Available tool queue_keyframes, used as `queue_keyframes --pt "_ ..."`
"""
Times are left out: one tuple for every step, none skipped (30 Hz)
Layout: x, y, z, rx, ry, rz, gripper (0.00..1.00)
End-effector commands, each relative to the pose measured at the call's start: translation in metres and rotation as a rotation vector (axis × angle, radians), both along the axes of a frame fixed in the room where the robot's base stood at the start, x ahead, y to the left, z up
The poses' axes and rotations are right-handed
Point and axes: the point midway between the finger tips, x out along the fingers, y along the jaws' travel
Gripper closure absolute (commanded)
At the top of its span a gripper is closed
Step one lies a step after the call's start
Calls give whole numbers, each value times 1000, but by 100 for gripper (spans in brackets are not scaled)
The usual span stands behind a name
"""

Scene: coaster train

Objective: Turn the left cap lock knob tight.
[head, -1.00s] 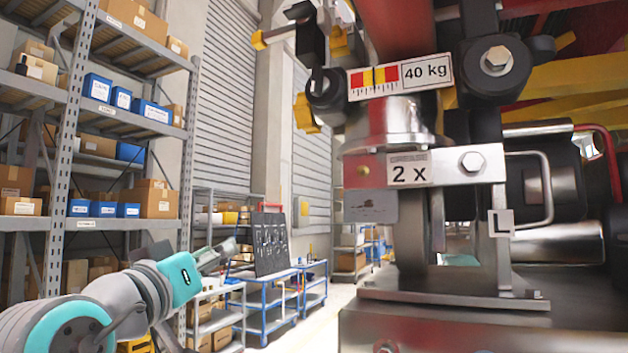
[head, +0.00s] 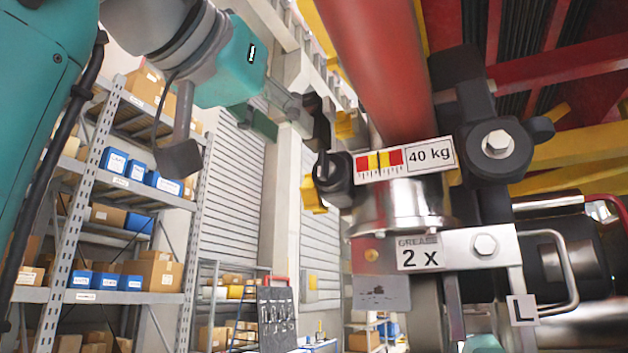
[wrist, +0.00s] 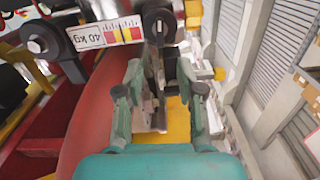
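A black knob (head: 335,180) sits at the left end of the 40 kg label (head: 405,160) in the head view. A dark upright arm (head: 318,122) rises beside it. A larger black lobed knob (head: 498,145) with a silver hex bolt is at the right, above a small L tag (head: 522,310). My gripper (head: 280,112) is left of the dark arm. In the wrist view my gripper (wrist: 160,90) has its green fingers spread apart. A black part (wrist: 158,22) lies ahead of the gap, with a grey strip between the fingers; contact cannot be told.
A thick red tube (head: 375,60) slopes above the label; it runs close beside the fingers in the wrist view (wrist: 95,115). A metal bracket marked 2 x (head: 455,250) is below. Yellow parts (head: 345,125) lie behind the dark arm. Storage shelving (head: 75,240) stands farther left.

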Motion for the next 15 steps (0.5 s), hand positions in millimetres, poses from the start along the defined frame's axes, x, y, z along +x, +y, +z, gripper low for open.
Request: queue_keyframes --pt "4 -3 0 -1 1 -3 62" --pt "7 -5 0 -1 1 -4 62" --pt "12 -8 0 -1 0 -5 62" --pt "16 -10 0 -1 0 -5 62" --pt "20 -13 0 -1 0 -6 62" --pt "26 -16 0 -1 0 -5 62" --pt "31 -19 0 -2 -1 -6 62" --pt "35 -22 0 -2 -1 -6 62" --pt "41 -25 0 -2 -1 -6 62" --pt "46 -28 0 -2 0 -6 62" --pt "51 -30 0 -2 0 -5 62" --pt "56 -34 0 -3 0 -6 62" --pt "61 -36 0 -2 0 -5 62" --pt "64 -38 0 -2 0 -5 62" --pt "69 -41 0 -2 -1 -4 62"
